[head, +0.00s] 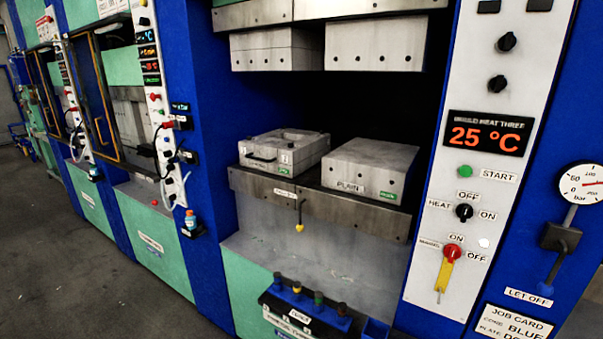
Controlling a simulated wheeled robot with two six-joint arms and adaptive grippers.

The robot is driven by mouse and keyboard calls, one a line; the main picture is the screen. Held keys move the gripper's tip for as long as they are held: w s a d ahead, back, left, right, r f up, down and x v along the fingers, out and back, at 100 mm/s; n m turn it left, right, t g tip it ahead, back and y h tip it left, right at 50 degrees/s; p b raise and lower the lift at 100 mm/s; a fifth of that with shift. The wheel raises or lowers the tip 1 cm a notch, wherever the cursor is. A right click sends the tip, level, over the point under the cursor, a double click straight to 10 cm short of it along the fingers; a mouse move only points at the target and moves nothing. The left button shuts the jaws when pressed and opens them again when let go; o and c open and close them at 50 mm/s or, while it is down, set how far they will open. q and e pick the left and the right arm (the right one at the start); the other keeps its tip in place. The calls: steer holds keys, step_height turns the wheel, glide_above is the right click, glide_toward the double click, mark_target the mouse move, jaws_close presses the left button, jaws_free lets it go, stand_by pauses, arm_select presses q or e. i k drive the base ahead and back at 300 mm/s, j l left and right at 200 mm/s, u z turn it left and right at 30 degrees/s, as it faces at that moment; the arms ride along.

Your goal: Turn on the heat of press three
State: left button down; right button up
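The heat switch (464,211) is a black rotary knob on the white control panel (425,270) at the right of the press. The label HEAT is on its left, OFF above it and ON on its right. I cannot tell for certain which way its pointer faces. Above it, the display (487,134) headed "mould heat three" reads 25 °C in orange. The press (330,250) is blue and green, with an open bay. Neither of my grippers is in view.
A green START button (465,171) is above the switch; a red knob with a yellow tag (446,272) is below. Two moulds, one numbered (284,152), one PLAIN (370,165), sit in the bay. A rack (305,312) juts out below. A gauge (584,184) is right. Floor (60,260) is clear left.

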mark_target(465, 211)
steer(key=z, duration=1.55)
